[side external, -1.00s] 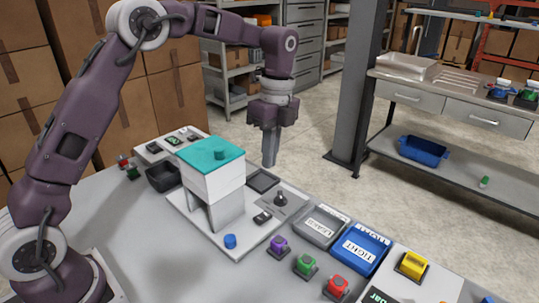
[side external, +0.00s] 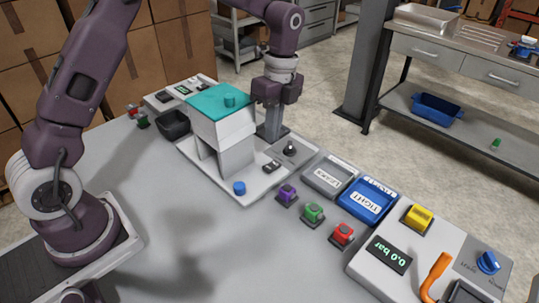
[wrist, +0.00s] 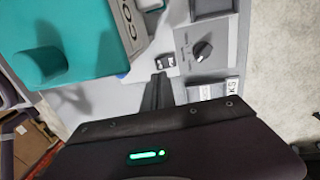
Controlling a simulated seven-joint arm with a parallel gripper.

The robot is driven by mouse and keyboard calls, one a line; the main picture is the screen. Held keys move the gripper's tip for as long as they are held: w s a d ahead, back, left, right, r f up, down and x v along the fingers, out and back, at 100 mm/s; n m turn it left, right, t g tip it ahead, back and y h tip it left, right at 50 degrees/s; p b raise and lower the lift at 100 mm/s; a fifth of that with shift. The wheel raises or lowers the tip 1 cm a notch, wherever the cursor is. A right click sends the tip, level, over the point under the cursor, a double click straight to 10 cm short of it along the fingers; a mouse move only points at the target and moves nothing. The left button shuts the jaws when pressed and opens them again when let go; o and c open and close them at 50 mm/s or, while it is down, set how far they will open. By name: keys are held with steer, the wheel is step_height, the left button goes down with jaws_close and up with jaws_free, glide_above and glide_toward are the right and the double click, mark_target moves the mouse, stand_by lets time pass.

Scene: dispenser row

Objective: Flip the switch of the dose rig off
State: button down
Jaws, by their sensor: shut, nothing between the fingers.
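The dose rig (side external: 222,137) is a white raised housing with a teal lid (side external: 215,101) on a pale base plate. Its switch (side external: 271,167) is a small dark rocker on the plate, right of the housing; in the wrist view the switch (wrist: 166,62) lies just beyond my fingertips. My gripper (side external: 270,138) points down beside the housing, its closed fingers empty. In the wrist view the gripper (wrist: 159,78) shows its fingers together, a little short of the switch. I cannot tell whether they touch the plate or the rocker's exact tilt.
A dark knob (side external: 290,149) stands close to the switch. A blue button (side external: 239,188) is at the plate's front corner. Purple (side external: 287,193), green (side external: 313,212) and red (side external: 342,234) buttons and grey (side external: 329,176) and blue (side external: 367,201) labelled bins lie to the right.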

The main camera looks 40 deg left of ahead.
mark_target(271, 164)
steer(key=f, duration=0.5)
steer(key=s+f, duration=0.1)
steer(key=f, duration=0.1)
steer(key=shift+f, duration=0.3)
steer(key=shift+s+f, duration=0.4)
steer(key=shift+f, duration=0.05)
steer(key=shift+w, duration=0.1)
steer(key=shift+w+r, duration=0.2)
steer(key=shift+w, duration=0.65)
steer(key=shift+w+r, duration=0.15)
step_height(271, 164, up, 14)
steer(key=w, duration=0.1)
